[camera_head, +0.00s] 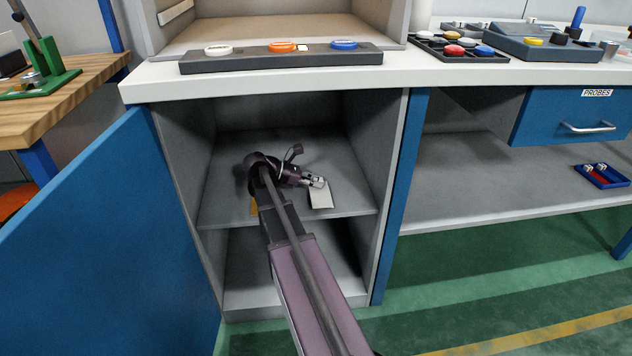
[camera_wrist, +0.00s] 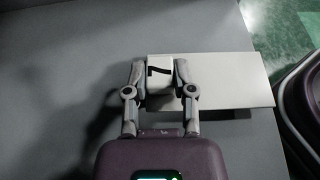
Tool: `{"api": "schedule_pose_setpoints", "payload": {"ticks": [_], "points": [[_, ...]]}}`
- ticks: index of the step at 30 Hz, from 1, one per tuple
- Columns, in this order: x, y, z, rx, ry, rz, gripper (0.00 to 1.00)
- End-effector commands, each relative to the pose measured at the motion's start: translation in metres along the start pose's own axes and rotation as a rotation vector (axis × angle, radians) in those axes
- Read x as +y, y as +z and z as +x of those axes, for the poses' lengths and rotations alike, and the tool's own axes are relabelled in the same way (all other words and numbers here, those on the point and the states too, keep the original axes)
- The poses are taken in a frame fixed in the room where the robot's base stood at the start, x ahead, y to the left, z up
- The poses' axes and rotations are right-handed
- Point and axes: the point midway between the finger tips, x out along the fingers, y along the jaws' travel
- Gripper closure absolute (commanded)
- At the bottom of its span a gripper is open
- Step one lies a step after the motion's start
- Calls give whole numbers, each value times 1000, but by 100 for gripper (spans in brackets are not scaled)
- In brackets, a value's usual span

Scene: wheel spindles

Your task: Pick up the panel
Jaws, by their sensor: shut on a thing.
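A pale flat panel (camera_head: 321,196) shows inside the open cabinet, by the middle shelf, just below my gripper (camera_head: 318,182). In the wrist view the panel (camera_wrist: 225,78) is a white rectangle with a small raised block (camera_wrist: 160,70) at its left part, bearing a dark mark. The fingers of my gripper (camera_wrist: 160,78) stand on both sides of this block and are closed on it. I cannot tell whether the panel touches the shelf.
The grey shelf (camera_head: 225,205) has side walls close around my arm. The blue cabinet door (camera_head: 80,240) stands open at the left. A white worktop (camera_head: 400,72) with a button strip (camera_head: 240,63) lies above. An orange-yellow item (camera_head: 254,208) is partly hidden by my arm.

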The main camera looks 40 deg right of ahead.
Motion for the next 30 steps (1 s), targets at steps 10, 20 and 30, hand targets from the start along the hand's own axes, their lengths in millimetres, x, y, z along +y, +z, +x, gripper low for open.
{"api": "schedule_pose_setpoints", "payload": {"ticks": [10, 20, 30], "points": [[-26, 20, -17, 0, 2, 0, 100], [-94, 14, -49, 0, 2, 0, 100], [-137, 10, -70, 1, 1, 0, 100]]}}
